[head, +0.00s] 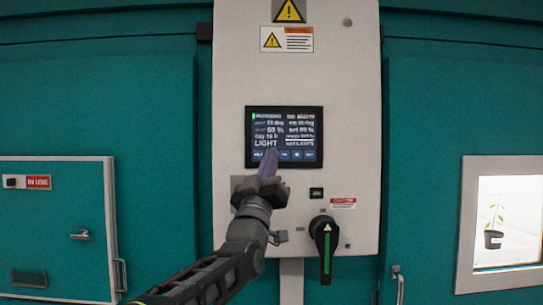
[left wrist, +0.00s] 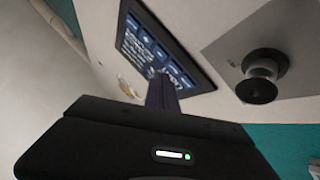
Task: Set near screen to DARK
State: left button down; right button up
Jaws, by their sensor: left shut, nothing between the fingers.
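The near screen (head: 284,128) is a dark display on the pale control panel, with white text that includes the word LIGHT. It also shows at an angle in the left wrist view (left wrist: 150,45). My left gripper (head: 268,157) is shut and empty, with its fingertips in front of the lower left part of the screen, by the row of small buttons along its bottom edge. In the left wrist view the fingers (left wrist: 163,88) overlap the screen's lower edge. I cannot tell whether they touch it. My right gripper is not in view.
Below the screen are a black rotary handle with a green stripe (head: 327,250) and a small black switch (head: 316,193). A dark round knob (left wrist: 260,78) stands out from the panel in the left wrist view. A lit window with a plant (head: 493,235) is at right.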

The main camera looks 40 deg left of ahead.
pick_arm(q)
jog(key=shift+w, duration=0.1)
dwell(0.4)
jog(key=shift+w+a, duration=0.25)
jog(key=shift+w+a, duration=0.2)
jog(key=shift+w, duration=0.05)
dwell(0.7)
jog(key=shift+s, duration=0.1)
jog(key=shift+s+d+b, duration=0.45)
jog(key=shift+s+b, duration=0.05)
jog(key=shift+b, duration=0.5)
